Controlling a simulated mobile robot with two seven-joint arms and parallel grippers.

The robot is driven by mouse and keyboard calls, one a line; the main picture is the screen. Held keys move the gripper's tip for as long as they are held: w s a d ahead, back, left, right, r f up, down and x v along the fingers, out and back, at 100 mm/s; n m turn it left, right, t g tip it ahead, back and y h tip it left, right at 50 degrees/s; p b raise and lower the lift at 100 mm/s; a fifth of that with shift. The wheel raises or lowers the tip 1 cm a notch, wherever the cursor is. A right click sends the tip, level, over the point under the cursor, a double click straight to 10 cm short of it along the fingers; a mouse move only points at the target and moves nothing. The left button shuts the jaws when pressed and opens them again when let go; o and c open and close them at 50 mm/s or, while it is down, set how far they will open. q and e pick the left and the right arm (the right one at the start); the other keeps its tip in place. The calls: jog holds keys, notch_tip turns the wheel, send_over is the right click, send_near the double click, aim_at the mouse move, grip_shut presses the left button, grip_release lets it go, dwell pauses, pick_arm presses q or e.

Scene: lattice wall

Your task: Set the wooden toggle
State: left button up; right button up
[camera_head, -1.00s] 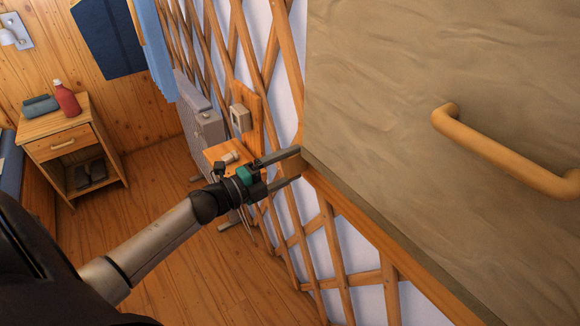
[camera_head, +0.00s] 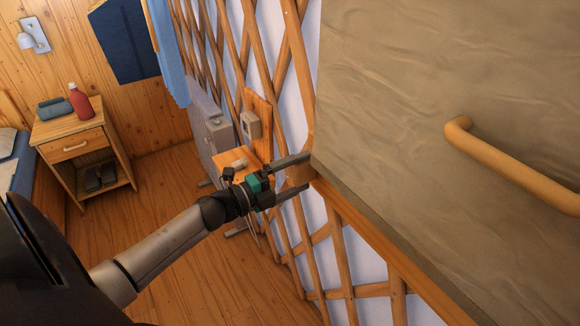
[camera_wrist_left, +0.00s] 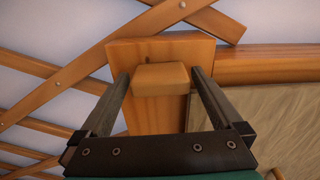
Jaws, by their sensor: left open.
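The wooden toggle (camera_wrist_left: 160,78) is a small block with rounded edges on an upright wooden plate (camera_wrist_left: 185,48) in the left wrist view. My left gripper (camera_wrist_left: 160,74) is open, with one finger on each side of the block. A small gap seems to show at each side; contact is hard to judge. In the head view my left gripper (camera_head: 306,171) reaches the lower left corner of the grey-brown panel (camera_head: 400,120), with a bit of wood between its fingers. The toggle's outline is hard to make out there. My right gripper is not in view.
The panel has a wooden handle (camera_head: 510,170) and a wooden rail (camera_head: 390,245) below it. The wooden lattice (camera_head: 335,250) runs along the white wall. A nightstand (camera_head: 75,145) with a red bottle (camera_head: 80,101) stands far left. Open floor (camera_head: 205,285) lies below my left arm.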

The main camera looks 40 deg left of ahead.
pick_arm(q)
jog(key=v, duration=1.5)
jog(key=shift+p, duration=0.4)
jog(key=s+f+n+g+y, duration=0.35)
jog(key=f+n, duration=0.35)
jog(key=f, duration=0.7)
jog(key=s+f+n+g+y, duration=0.2)
jog(key=s+f+n+y, duration=0.4)
jog(key=f, duration=0.8)
jog(key=s+d+f+n+g+h, duration=0.2)
jog(key=s+d+f+n+g, duration=0.4)
jog(key=s+d+f+g, duration=0.4)
jog(key=s+d+f, duration=0.6)
jog(key=s, duration=0.3)
jog(key=shift+f+n+h, duration=0.3)
jog(key=shift+f+h, duration=0.05)
jog(key=shift+f, duration=0.05)
jog(key=shift+d, duration=0.1)
jog(key=shift+c, duration=0.3)
